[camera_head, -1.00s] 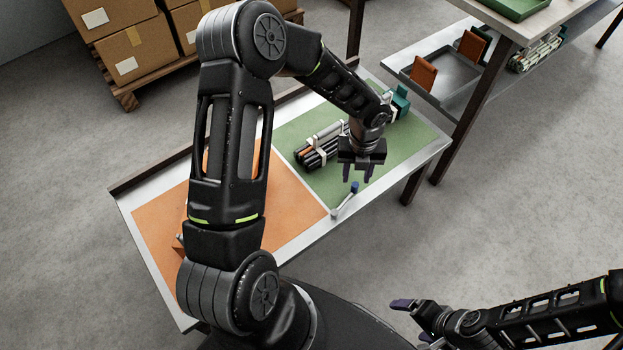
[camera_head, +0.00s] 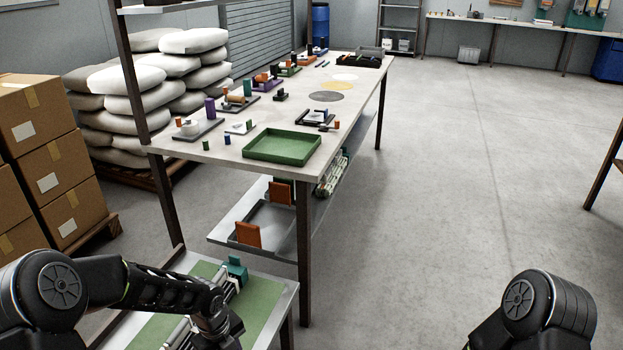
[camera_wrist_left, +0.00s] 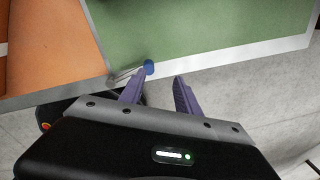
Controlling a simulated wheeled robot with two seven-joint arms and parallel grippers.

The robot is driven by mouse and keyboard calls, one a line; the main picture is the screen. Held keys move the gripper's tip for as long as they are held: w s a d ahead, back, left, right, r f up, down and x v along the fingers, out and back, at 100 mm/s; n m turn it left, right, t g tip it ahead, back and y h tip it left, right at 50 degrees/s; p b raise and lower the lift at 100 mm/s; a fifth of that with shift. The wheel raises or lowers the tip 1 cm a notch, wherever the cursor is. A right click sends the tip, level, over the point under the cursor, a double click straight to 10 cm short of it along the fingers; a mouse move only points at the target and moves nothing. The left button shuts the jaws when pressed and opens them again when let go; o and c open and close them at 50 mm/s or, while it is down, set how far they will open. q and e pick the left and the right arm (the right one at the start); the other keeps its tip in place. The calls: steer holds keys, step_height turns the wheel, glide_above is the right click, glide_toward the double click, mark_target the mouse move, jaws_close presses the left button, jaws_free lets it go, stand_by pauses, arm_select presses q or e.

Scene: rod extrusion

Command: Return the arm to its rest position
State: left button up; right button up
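My left gripper (camera_wrist_left: 160,76) shows in the left wrist view with its two purple fingers apart and nothing seen between them. It is above the front edge of the low table. A small rod with a blue end (camera_wrist_left: 148,67) lies at the edge of the green mat (camera_wrist_left: 210,35), close to the left fingertip in the picture; I cannot tell the height between them. In the head view my left arm (camera_head: 150,288) reaches over the green mat, and its fingers are out of frame. My right arm (camera_head: 530,305) shows only a joint at the lower right; its gripper is out of view.
A tall workbench (camera_head: 215,150) with a green tray (camera_head: 282,146) and several small parts stands ahead. Its lower shelf holds a grey tray (camera_head: 262,222). Stacked boxes (camera_head: 45,150) stand at left. Open floor lies to the right.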

arm_select(q)
steer(key=s+d+f+n+t+h, duration=0.1)
steer(key=s+d+f+n+h, duration=0.15)
steer(key=d+n, duration=0.5)
steer(key=s+d+f+n+t+h, duration=0.1)
steer(key=s+d+f+n+h, duration=0.2)
steer(key=n, duration=0.8)
steer(key=s+d+f+n+g+y, duration=0.1)
steer(key=s+d+f+n, duration=0.15)
steer(key=s+n, duration=0.45)
steer(key=s+d+f+n+g+y, duration=0.1)
steer(key=s+d+f+n, duration=0.15)
steer(key=s, duration=0.75)
step_height(320, 180, up, 12)
steer(key=p, duration=1.2)
steer(key=shift+w+a+f, duration=0.15)
steer(key=shift+w+a, duration=0.05)
steer(key=shift+a, duration=0.15)
